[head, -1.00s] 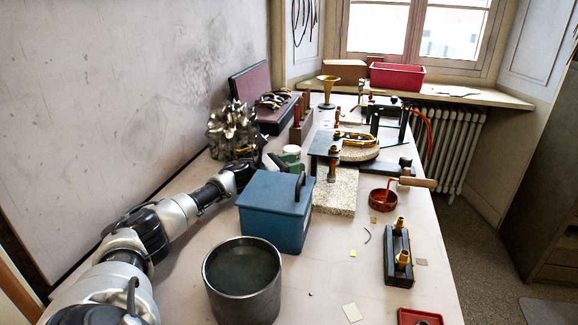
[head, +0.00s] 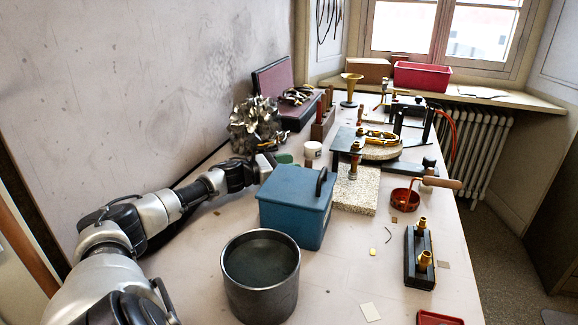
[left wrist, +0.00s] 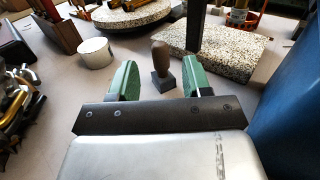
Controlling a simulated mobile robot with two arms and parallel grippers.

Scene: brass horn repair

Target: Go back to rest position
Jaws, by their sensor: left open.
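My left gripper (head: 272,160) is behind the blue lidded box (head: 294,206), which hides part of it in the head view. In the left wrist view its two green fingers (left wrist: 159,72) are spread apart. A small tool with a wooden knob and dark square base (left wrist: 162,66) stands upright on the bench, seen between the fingers. It is not gripped, and I cannot tell how far beyond the fingertips it is. My right gripper is in neither view.
A crumpled metallic mass (head: 255,128) lies close to the left gripper. A round metal pot (head: 261,275) stands in front of the blue box. A twin-post block (head: 420,258) sits at right.

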